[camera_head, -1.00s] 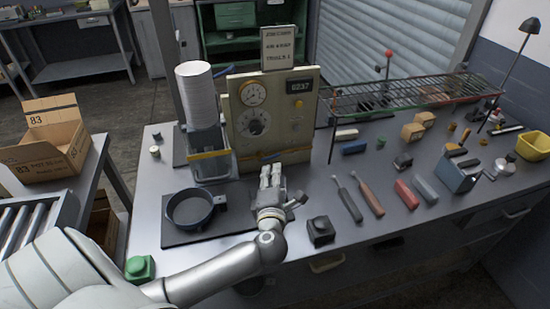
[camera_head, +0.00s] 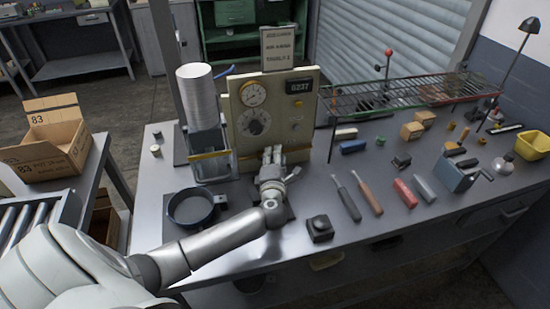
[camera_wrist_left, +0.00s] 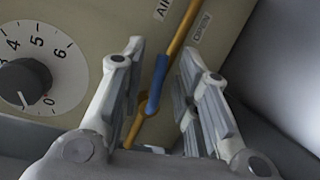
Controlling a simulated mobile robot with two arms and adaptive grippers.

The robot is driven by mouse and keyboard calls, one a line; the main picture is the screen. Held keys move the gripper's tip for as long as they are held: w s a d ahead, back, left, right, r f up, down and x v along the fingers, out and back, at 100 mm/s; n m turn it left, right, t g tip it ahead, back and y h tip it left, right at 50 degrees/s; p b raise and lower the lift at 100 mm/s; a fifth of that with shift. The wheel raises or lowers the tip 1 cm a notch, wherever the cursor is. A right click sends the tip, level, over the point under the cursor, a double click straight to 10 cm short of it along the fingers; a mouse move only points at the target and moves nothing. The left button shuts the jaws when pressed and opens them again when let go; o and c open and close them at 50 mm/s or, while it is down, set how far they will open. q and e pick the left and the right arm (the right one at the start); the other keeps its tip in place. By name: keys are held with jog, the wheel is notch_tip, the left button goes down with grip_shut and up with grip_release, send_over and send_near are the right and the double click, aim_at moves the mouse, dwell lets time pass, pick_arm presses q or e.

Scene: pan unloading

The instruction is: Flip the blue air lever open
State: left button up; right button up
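The blue air lever (camera_wrist_left: 157,82) shows in the left wrist view as a blue sleeve by a thin yellow pipe, low on the beige control panel (camera_head: 270,92). It lies between the two spread fingers of my left gripper (camera_wrist_left: 163,58), with gaps on both sides. In the head view my left gripper (camera_head: 272,153) is at the panel's lower edge and hides the lever. The fingers are open and hold nothing. Part of an "AIR" label (camera_wrist_left: 163,9) shows beside the pipe. My right gripper is not in view.
A dark pan (camera_head: 190,207) sits on a plate left of my gripper. A tall white stack (camera_head: 196,92) stands left of the panel. A wire rack (camera_head: 400,93) and several tools lie to the right. A black block (camera_head: 319,228) sits near the table's front edge.

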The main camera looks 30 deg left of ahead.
pick_arm(q)
grip_shut()
jog(key=shift+r+p, duration=0.1)
jog(key=shift+p, duration=0.4)
jog(key=m+p, duration=0.1)
jog(key=p, duration=0.2)
jog(key=shift+g, duration=0.4)
jog(key=shift+f+m+p, duration=0.4)
jog(key=shift+m+p, duration=0.2)
jog(key=shift+p, duration=0.15)
jog(key=shift+f, duration=0.2)
